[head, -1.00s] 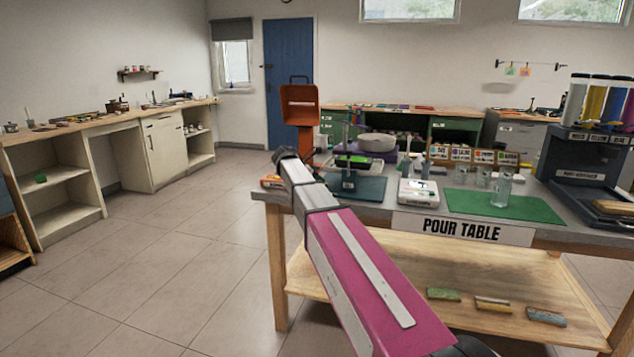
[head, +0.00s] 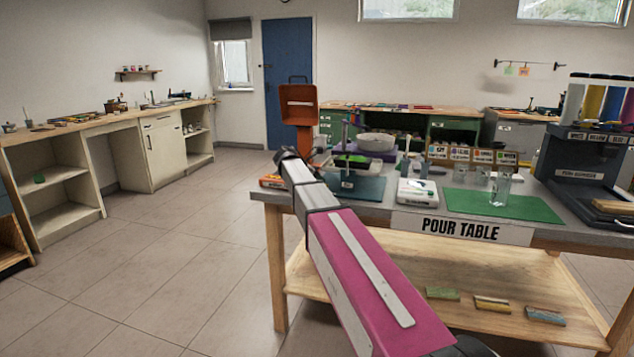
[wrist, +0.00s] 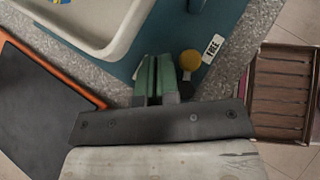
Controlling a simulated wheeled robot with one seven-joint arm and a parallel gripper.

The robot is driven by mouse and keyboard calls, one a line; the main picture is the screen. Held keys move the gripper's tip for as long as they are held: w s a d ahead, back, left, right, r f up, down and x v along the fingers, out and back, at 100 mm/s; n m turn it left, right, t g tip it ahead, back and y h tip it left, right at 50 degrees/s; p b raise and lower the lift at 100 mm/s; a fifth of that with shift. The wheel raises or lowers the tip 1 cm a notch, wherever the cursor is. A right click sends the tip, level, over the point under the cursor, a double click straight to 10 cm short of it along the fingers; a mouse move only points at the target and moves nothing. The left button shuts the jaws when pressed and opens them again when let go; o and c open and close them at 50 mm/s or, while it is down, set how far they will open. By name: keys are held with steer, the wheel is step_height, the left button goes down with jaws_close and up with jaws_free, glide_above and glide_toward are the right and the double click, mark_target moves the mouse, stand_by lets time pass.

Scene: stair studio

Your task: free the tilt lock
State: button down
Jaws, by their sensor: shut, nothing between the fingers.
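In the wrist view a round yellow knob (wrist: 190,60) stands on a blue-teal base, beside a small white label reading FREE (wrist: 213,48). My gripper (wrist: 154,62) has green fingers, shut together with nothing held. The fingertips are just left of the knob in the picture; I cannot tell if they touch it. A dark piece shows just below the knob, partly hidden by the gripper. A white, round-cornered tray (wrist: 128,22) lies beyond the fingers on the same base. In the head view the teal base (head: 366,190) stands on the pour table's left end, and my gripper is not distinguishable there.
In the wrist view a dark panel with an orange edge (wrist: 40,110) is at left and a brown slatted piece (wrist: 283,92) at right. In the head view a white scale (head: 416,192), green mat (head: 480,204) and clear cup (head: 500,187) share the table (head: 375,211). Floor at left is clear.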

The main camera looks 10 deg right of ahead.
steer(key=shift+w+d+f, duration=0.1)
steer(key=shift+w+d, duration=0.05)
steer(key=shift+d, duration=0.25)
steer(key=shift+s+a, duration=0.8)
steer(key=shift+a, duration=0.1)
steer(key=shift+a, duration=0.1)
steer(key=w, duration=0.1)
steer(key=w+a+r, duration=0.1)
steer(key=w, duration=0.1)
steer(key=w+a, duration=0.1)
steer(key=shift+w+a+r, duration=0.2)
steer(key=shift+a+r, duration=0.05)
steer(key=w+a+r, duration=0.1)
steer(key=r, duration=0.1)
steer(key=w+a+r, duration=0.1)
steer(key=w+r, duration=0.1)
steer(key=w+a+r, duration=0.1)
steer(key=w, duration=0.1)
steer(key=shift+w+a+r, duration=0.25)
steer(key=shift+a+r, duration=0.1)
steer(key=shift+r, duration=0.05)
